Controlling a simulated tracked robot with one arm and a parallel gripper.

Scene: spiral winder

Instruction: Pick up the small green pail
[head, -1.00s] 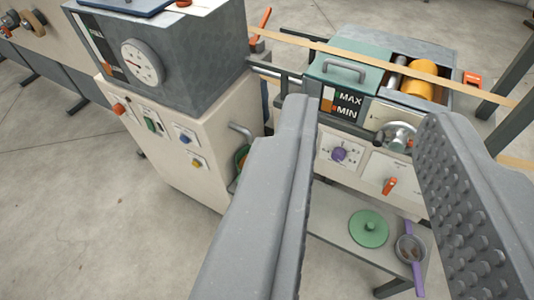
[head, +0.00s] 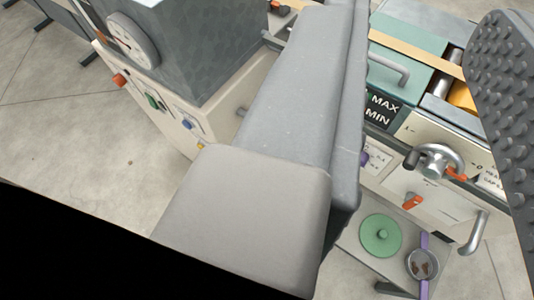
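No green pail is visible now; the wide left finger covers the spot beside the cream cabinet where a green rounded thing showed earlier. A flat green lid with a knob (head: 380,236) lies on the low shelf at the lower right, right of the left finger. My gripper (head: 420,60) is open, its two grey fingers wide apart with nothing held between them. The right finger has a studded inner face.
The cream cabinet (head: 165,112) with a dial stands left. The green-topped machine (head: 410,42) with crank and levers is between the fingers. A purple-handled strainer (head: 422,264) lies beside the lid. Open floor (head: 75,150) is at left; black fills the lower left.

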